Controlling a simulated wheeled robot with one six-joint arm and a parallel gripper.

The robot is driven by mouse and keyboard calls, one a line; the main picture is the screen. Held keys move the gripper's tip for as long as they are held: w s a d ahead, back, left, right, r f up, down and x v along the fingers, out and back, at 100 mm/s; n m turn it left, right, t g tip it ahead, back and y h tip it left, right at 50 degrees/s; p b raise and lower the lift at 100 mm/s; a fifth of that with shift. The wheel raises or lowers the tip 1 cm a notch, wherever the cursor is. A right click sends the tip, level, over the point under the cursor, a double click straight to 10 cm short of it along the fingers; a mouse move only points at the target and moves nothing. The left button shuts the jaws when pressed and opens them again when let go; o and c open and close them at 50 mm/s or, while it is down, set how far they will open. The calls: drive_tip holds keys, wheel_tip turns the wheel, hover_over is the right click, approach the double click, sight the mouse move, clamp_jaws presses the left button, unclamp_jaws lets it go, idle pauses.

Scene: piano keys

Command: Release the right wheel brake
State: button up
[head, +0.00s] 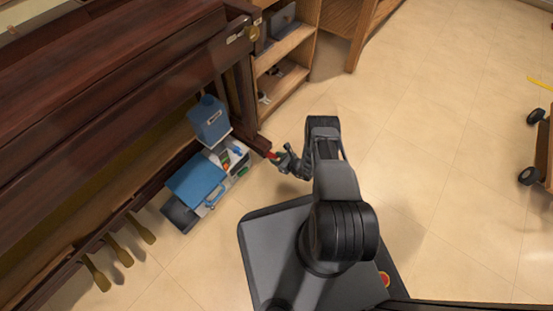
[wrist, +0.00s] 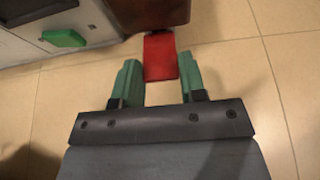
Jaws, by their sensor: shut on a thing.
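The right wheel brake is a red lever (wrist: 160,57) that sticks out from the foot of the dark wooden piano leg (wrist: 155,13) in the wrist view. In the head view the red lever (head: 272,155) shows small at the end of the piano's leg (head: 258,142). My gripper (wrist: 160,66) has green fingers, one on each side of the lever, and is shut on it. My gripper (head: 279,158) is low, close to the floor, in the head view. The wheel behind the lever is hidden.
Brass pedals (head: 124,252) are at lower left. A wooden shelf (head: 290,45) stands behind. The tiled floor to the right is clear up to a wheeled cart (head: 545,160).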

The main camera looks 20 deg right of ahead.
drive_tip(key=shift+c, duration=0.7)
drive_tip(key=shift+w+a+r+g+p, duration=0.15)
drive_tip(key=shift+r+g+p, duration=0.15)
drive_tip(key=shift+r+p, duration=0.3)
drive_tip(key=shift+w+a+r+g+h+p, duration=0.1)
drive_tip(key=shift+r+g+h+p, duration=0.1)
drive_tip(key=shift+g+h+p, duration=0.5)
drive_tip(key=o, duration=0.9)
drive_tip(key=shift+o, duration=0.2)
